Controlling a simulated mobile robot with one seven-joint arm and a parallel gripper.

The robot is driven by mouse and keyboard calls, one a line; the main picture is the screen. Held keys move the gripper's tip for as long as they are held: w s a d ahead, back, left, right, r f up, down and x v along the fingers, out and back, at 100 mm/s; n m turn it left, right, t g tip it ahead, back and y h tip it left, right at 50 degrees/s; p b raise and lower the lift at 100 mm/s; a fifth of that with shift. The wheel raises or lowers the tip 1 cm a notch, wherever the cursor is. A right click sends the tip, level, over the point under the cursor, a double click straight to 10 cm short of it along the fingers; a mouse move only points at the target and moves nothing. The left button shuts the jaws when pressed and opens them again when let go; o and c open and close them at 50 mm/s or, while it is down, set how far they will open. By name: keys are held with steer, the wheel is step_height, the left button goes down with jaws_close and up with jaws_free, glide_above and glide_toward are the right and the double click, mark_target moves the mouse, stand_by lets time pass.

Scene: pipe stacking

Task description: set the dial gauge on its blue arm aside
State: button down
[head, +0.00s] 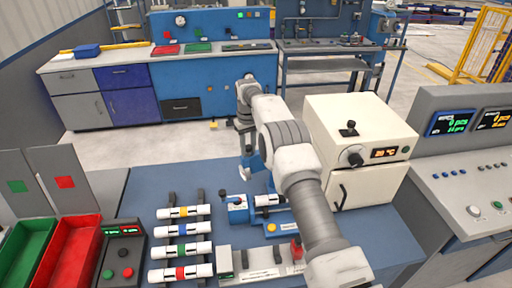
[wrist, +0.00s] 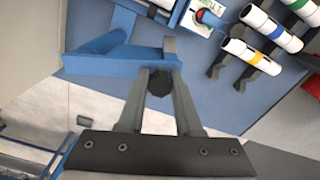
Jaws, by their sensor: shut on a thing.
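The blue arm (wrist: 105,60) of the dial gauge lies across the upper middle of the wrist view, an angular bracket with one slanted bar. My gripper (wrist: 159,76) is shut on it, with a dark round part between the fingers. I cannot make out the dial face. In the head view, my gripper (head: 247,145) points down near the far edge of the blue table, and a little of the blue arm (head: 256,164) shows beside it. The arm appears held above the table edge; whether it touches anything is unclear.
White pipes with coloured bands (head: 182,229) lie on dark rails at left. A blue fixture (head: 238,208) holding a pipe stands close in front of my gripper. A cream oven (head: 350,115) stands at right. The table's back left (head: 155,185) is clear.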

steer(key=shift+w+a+m, duration=0.2)
steer(key=shift+w+m, duration=0.1)
steer(key=shift+m, duration=0.1)
steer(key=shift+w, duration=0.1)
steer(key=c, duration=0.6)
jaws_free()
steer(key=shift+r, duration=0.1)
step_height(320, 180, up, 7)
steer(key=shift+r+p, duration=0.2)
steer(key=shift+p, duration=0.1)
